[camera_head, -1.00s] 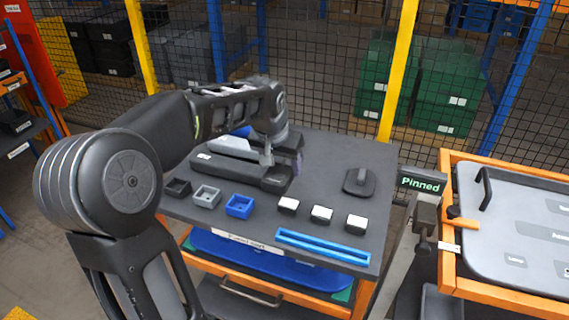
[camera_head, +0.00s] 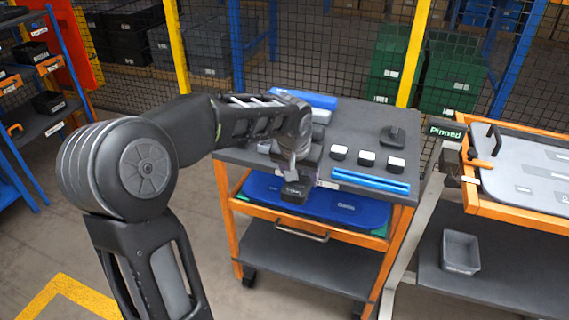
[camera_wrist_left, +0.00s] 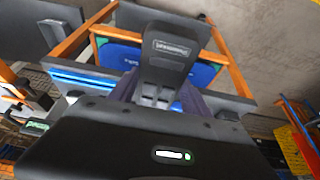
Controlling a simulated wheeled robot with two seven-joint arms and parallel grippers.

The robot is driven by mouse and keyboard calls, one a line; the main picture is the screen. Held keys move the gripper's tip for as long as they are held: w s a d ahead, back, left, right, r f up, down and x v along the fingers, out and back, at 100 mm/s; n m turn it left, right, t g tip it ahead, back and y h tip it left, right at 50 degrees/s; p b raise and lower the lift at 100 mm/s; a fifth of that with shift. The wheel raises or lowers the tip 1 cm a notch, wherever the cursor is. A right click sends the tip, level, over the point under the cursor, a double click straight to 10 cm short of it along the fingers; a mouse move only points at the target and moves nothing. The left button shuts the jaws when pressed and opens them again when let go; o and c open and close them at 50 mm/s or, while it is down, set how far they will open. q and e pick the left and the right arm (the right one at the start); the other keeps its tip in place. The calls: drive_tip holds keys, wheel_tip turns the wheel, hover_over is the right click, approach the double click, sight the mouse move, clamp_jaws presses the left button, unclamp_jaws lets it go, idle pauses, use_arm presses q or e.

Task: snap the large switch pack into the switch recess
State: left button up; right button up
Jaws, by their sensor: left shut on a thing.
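My left gripper (camera_head: 293,177) is shut on a dark block, seemingly the large switch pack (camera_head: 295,192). The block hangs just beyond the front edge of the grey table top, above the blue lower tray. In the left wrist view the held block (camera_wrist_left: 170,62) sticks out ahead between the fingers, with a pale label on its end too blurred to read. The grey door panel (camera_head: 520,170) lies in an orange frame at the right. It bears several labelled areas, and I cannot tell which is the switch recess. My right gripper is not in view.
On the table top (camera_head: 362,120) stand white-topped blocks (camera_head: 367,159), a blue channel (camera_head: 362,180), a dark knob-like part (camera_head: 392,136) and a long blue part (camera_head: 303,98). A "Pinned" sign (camera_head: 446,132) stands on a post between table and panel. A grey bin (camera_head: 461,251) sits below the panel.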

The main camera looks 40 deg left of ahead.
use_arm(q)
drive_tip(key=d+f+m, duration=0.1)
drive_tip(key=d+f, duration=0.3)
drive_tip(key=d, duration=0.5)
drive_tip(key=d+f+m+h, duration=0.1)
drive_tip(key=d+f+m, duration=0.1)
drive_tip(key=d, duration=0.6)
drive_tip(key=shift+d+f+m, duration=0.3)
drive_tip(key=shift+d+f, duration=0.1)
drive_tip(key=shift+f, duration=0.5)
